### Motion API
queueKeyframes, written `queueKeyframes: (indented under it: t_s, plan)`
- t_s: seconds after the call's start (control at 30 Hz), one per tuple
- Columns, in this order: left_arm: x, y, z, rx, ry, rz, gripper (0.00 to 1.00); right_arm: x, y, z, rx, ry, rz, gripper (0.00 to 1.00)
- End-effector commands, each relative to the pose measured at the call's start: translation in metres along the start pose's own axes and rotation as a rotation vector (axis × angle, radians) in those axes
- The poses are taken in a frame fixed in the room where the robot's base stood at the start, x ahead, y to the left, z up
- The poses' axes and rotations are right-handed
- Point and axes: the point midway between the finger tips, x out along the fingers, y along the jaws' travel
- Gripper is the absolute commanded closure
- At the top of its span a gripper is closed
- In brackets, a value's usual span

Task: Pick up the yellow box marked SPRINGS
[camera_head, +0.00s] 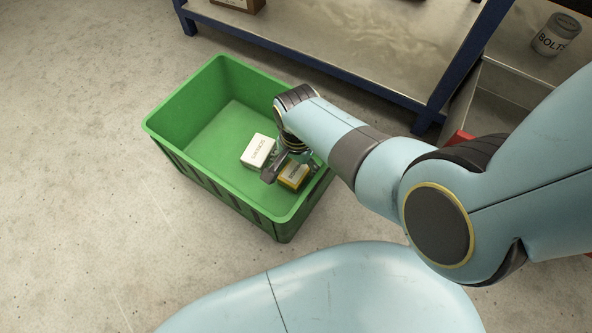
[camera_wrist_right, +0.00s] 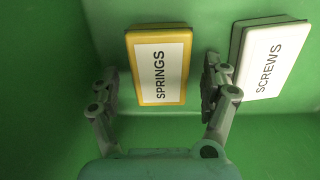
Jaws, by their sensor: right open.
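The yellow box marked SPRINGS (camera_wrist_right: 159,68) lies in the green crate, its white label facing up. It also shows in the head view (camera_head: 293,176), partly covered by my gripper. My right gripper (camera_wrist_right: 162,85) is open, its fingers to either side of the near part of the yellow box in the right wrist view. In the head view the right gripper (camera_head: 287,172) is down inside the crate, over the yellow box. I cannot tell whether the fingers touch the box. My left gripper is not in view.
A white box marked SCREWS (camera_wrist_right: 268,60) lies beside the yellow box, close to the right finger. The green crate (camera_head: 172,142) has high walls around both boxes. A blue-framed metal shelf (camera_head: 350,45) and a grey can marked BOLTS (camera_head: 556,35) stand beyond.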

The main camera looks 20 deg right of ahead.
Motion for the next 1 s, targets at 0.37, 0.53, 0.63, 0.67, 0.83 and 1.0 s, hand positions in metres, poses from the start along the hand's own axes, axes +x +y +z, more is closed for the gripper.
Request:
queueKeyframes:
  t_s: [0.37,0.53,0.63,0.67,0.83,1.0]
  plan:
    - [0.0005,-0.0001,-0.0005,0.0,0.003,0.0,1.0,-0.0004,-0.0005,-0.0001,0.0,0.0,-0.001,0.4]
    - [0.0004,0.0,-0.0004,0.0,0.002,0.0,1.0,-0.0004,-0.0004,-0.0001,0.0,0.0,-0.001,0.62]
    - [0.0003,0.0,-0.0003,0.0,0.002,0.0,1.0,-0.0003,-0.0003,-0.0001,0.0,0.0,0.0,0.75]
    - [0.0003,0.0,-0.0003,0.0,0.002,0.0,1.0,-0.0003,-0.0003,-0.0001,0.0,0.0,0.0,0.79]
    - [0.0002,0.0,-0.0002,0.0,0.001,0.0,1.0,-0.0003,-0.0003,-0.0001,0.0,0.0,0.0,0.83]
    - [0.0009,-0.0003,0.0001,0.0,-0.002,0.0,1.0,-0.0011,-0.0003,-0.0003,0.0,0.0,-0.001,0.83]
